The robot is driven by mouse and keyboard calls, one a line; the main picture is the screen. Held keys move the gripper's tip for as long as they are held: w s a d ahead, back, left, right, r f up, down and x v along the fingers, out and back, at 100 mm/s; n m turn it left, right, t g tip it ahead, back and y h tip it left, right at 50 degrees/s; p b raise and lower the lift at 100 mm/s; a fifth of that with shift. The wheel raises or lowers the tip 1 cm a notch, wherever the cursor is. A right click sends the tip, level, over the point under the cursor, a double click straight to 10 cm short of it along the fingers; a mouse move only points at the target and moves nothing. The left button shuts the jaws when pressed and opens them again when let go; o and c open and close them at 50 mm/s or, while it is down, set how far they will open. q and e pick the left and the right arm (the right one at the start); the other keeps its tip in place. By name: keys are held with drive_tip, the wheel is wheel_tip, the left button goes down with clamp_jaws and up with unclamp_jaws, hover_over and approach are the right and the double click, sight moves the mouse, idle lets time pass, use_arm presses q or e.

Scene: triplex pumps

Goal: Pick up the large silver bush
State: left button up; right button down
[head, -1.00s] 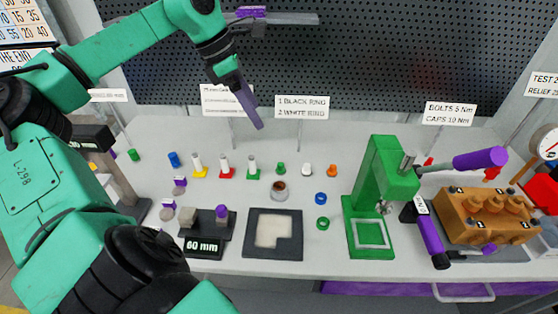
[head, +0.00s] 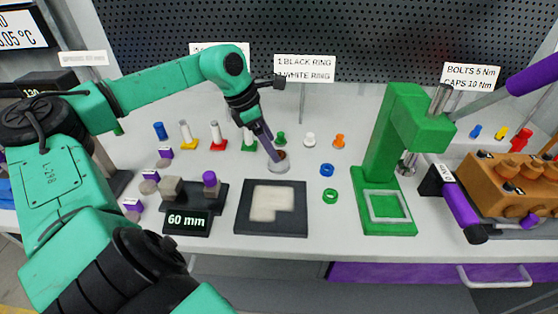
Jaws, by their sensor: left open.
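The large silver bush (head: 281,166) stands on the bench in the head view, a short grey cylinder with a brownish inside. My left gripper (head: 272,157) reaches down to it from above, fingertips at its upper rim. The gripper is open. The fingers cover part of the bush's left upper side, and I cannot tell whether they touch it or are inside its opening. My right gripper is not in view.
Small green (head: 281,139), white (head: 309,140) and orange (head: 339,141) parts stand just behind. Blue (head: 327,170) and green (head: 330,196) rings lie to the right. A dark tray (head: 244,222) is in front, a green press (head: 380,140) further right.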

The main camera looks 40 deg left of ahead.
use_arm(q)
drive_tip(key=p+x, duration=0.1)
drive_tip(key=x, duration=0.1)
drive_tip(key=p+x, duration=0.1)
drive_tip(key=x, duration=0.1)
drive_tip(key=shift+w+d+f+p, duration=0.15)
drive_tip(key=shift+d+f+p, duration=0.1)
drive_tip(key=shift+d+p, duration=0.05)
drive_tip(key=shift+f, duration=0.25)
clamp_jaws()
drive_tip(key=shift+r, duration=0.1)
